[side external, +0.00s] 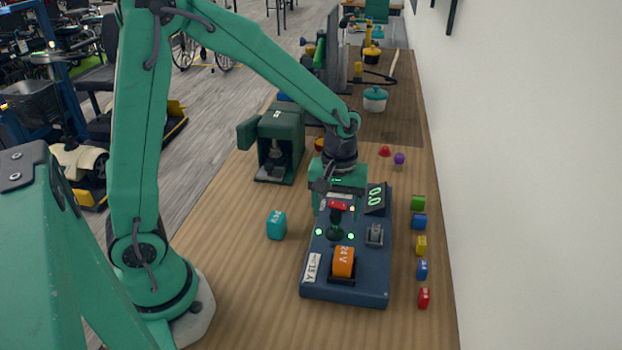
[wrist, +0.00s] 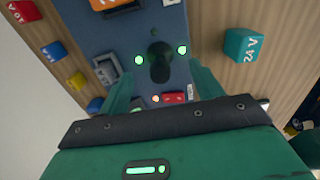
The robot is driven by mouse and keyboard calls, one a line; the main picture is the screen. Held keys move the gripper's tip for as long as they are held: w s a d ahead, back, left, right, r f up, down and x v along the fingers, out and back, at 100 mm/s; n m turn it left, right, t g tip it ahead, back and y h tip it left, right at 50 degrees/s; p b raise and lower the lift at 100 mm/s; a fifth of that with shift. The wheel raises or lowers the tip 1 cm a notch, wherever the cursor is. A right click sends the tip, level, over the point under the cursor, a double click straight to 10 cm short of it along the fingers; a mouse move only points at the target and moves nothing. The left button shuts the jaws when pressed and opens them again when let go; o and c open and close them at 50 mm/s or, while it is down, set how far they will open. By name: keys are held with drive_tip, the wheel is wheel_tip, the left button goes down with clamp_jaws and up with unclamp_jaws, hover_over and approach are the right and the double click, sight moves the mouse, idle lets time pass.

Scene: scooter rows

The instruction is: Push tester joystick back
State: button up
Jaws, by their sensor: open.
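The tester (side external: 320,278) is a dark blue box on the wooden bench, with a 0.0 display (side external: 376,198) at its far end. Its black joystick (wrist: 158,60) stands between two lit green lights in the wrist view. My gripper (side external: 338,206) is open over the far half of the tester. In the wrist view its fingers (wrist: 160,78) are spread to either side of the joystick's near side, with a visible gap and nothing held. Whether a finger touches the joystick, I cannot tell.
An orange 24 V block (side external: 344,262) sits in the tester's socket, beside a grey switch (side external: 374,235). A dark green machine (side external: 279,140) stands behind left.

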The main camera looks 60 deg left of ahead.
drive_tip(key=shift+r, duration=0.15)
drive_tip(key=shift+r, duration=3.35)
drive_tip(key=shift+s+a+r, duration=0.1)
drive_tip(key=shift+s+r, duration=0.2)
drive_tip(key=shift+r, duration=0.1)
drive_tip(key=s+a+r+m+t, duration=0.1)
drive_tip(key=s+r+m+t, duration=0.1)
drive_tip(key=s, duration=0.5)
drive_tip(key=s+a+r+m+t, duration=0.2)
drive_tip(key=s+r+m+t, duration=0.1)
drive_tip(key=s+r+m, duration=0.2)
drive_tip(key=shift+s+a+r+m+t, duration=0.15)
drive_tip(key=shift+s+r+m+t, duration=0.15)
drive_tip(key=shift+s+m, duration=0.65)
